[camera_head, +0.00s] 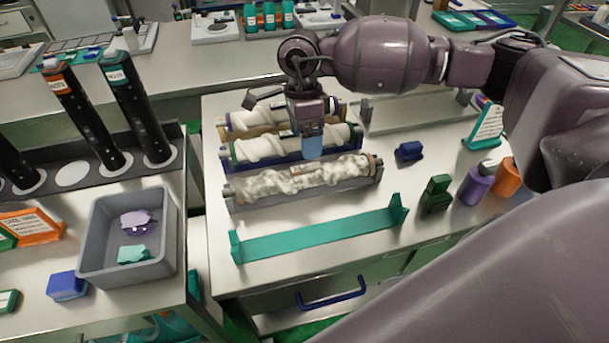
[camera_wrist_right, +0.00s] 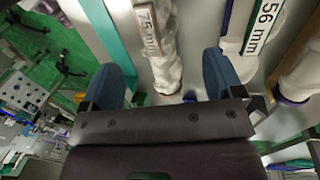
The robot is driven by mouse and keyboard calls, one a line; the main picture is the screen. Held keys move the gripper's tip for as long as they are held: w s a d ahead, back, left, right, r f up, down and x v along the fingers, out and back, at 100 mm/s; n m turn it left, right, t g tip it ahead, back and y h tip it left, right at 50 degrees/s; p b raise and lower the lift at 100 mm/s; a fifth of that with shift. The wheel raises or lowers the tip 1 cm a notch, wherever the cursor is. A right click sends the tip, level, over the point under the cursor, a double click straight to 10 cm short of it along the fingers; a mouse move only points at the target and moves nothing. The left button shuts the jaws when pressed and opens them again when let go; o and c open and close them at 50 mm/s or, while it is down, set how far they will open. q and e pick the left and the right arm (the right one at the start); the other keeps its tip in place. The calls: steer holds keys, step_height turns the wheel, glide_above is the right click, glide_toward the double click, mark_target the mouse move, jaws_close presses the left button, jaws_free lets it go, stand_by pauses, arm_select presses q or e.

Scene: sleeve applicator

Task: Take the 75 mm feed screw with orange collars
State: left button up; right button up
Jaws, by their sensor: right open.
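The front feed screw (camera_head: 300,180) lies in a grey cradle on the middle bench. It is pale and mottled, with an orange-brown tint at its right end. In the right wrist view the screw between my fingers (camera_wrist_right: 162,60) carries a "75 mm" label. My right gripper (camera_head: 312,146) points down over the screws, its blue fingers apart. In its wrist view the open fingers (camera_wrist_right: 163,75) stand on either side of the 75 mm screw, with nothing gripped. Whether they touch it I cannot tell. My left gripper is not in view.
A green-collared screw (camera_head: 290,146), labelled "56 mm" in the wrist view (camera_wrist_right: 262,28), lies close behind. A purple-collared screw (camera_head: 245,120) is farther back. An empty teal cradle (camera_head: 320,235) lies in front. A grey bin (camera_head: 98,235) stands left; small blocks (camera_head: 436,195) stand right.

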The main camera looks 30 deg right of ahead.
mark_target(308, 167)
steer(key=f, duration=0.3)
steer(key=s+f, duration=0.1)
steer(key=f, duration=0.2)
steer(key=s+f, duration=0.1)
steer(key=f, duration=0.2)
steer(key=shift+s+a+f, duration=0.15)
steer(key=shift+a, duration=0.15)
steer(key=c, duration=1.4)
